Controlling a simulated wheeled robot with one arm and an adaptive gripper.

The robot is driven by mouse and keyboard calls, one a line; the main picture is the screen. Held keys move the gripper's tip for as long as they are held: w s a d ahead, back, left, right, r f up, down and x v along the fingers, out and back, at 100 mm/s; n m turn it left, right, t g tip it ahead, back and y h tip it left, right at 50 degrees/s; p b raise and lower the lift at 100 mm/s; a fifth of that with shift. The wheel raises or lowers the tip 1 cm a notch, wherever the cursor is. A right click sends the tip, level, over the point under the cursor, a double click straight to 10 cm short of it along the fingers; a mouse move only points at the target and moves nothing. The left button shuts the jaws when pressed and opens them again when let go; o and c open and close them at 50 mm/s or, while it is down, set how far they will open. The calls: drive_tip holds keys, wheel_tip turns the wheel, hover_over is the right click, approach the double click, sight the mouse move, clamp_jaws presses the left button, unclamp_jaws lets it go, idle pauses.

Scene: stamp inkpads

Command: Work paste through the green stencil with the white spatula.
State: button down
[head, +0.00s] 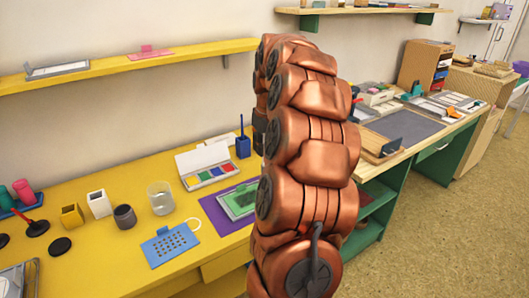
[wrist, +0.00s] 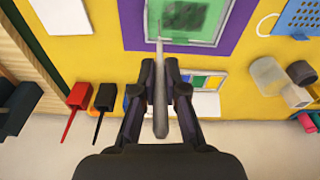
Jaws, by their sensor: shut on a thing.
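The green stencil (head: 238,204) sits in a pale frame on a purple mat (head: 214,211) on the yellow table, partly hidden behind my arm in the head view. In the wrist view the stencil (wrist: 195,14) is at the top, cut off by the edge, with uneven darker green patches. My gripper (wrist: 160,86) is shut on the spatula (wrist: 160,118), a slim pale grey-white tool between the fingers. Its thin end points up the picture and overlaps the stencil's frame; I cannot tell if it touches. My arm hides the gripper in the head view.
An open colour box (head: 207,168) and a blue holder (head: 243,145) stand behind the stencil. A blue perforated plate (head: 170,244), a glass (head: 160,197) and a grey cup (head: 125,216) are to its left.

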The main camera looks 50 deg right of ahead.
sight(263, 166)
drive_tip(key=shift+f+b, duration=1.05)
drive_tip(key=shift+f, duration=2.1)
drive_tip(key=shift+w+a+f, duration=0.1)
drive_tip(key=shift+f, duration=0.7)
drive_tip(key=shift+d+r, duration=0.2)
drive_tip(key=shift+r, duration=0.95)
drive_tip(key=shift+a+r+p, duration=0.1)
drive_tip(key=shift+r+p, duration=1.1)
drive_tip(key=shift+r, duration=1.7)
